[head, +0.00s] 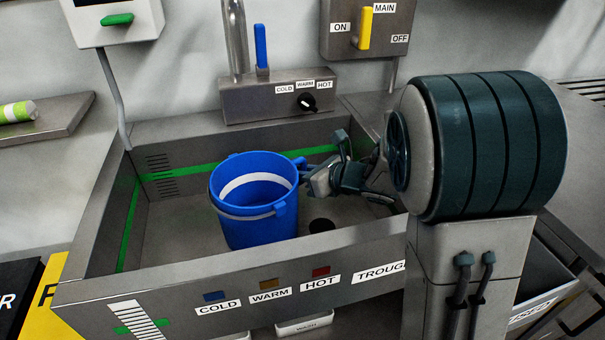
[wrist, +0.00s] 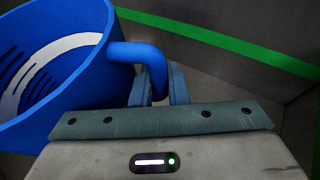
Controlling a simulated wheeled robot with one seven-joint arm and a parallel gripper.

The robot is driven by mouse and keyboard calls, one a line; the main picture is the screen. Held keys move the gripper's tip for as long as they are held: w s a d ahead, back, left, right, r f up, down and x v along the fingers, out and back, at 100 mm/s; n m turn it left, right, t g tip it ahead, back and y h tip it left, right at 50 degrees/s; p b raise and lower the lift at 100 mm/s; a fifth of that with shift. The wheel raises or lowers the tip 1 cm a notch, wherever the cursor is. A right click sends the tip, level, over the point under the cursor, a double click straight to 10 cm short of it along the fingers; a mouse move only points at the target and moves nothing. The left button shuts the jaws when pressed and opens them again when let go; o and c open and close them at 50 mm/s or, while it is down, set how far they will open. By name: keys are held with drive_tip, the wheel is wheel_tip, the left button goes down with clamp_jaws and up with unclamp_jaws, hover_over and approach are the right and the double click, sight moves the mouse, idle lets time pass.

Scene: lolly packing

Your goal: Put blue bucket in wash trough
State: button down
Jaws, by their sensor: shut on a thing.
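The blue bucket (head: 262,226) is upright inside the grey wash trough (head: 170,258), near its middle. A white band shows on the bucket's inside. I cannot tell whether its base touches the trough floor. My gripper (head: 308,172) is at the bucket's right side, reaching in over the trough from the right. In the wrist view, my gripper (wrist: 158,88) is shut on the bucket's blue side handle (wrist: 135,52), with a finger on each side of it. The bucket (wrist: 70,85) fills the left of that view, and its base is hidden there.
A tap block with a black knob (head: 306,102) and a blue lever (head: 261,46) stands behind the trough. A dark drain hole (head: 321,226) is in the trough floor, right of the bucket. A main switch box (head: 367,28) hangs on the wall. Trough floor left of the bucket is clear.

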drive_tip(key=c, duration=1.4)
unclamp_jaws()
drive_tip(key=shift+r, duration=0.1)
drive_tip(key=v, duration=0.7)
drive_tip(key=shift+d, duration=0.2)
drive_tip(key=shift+s, duration=0.15)
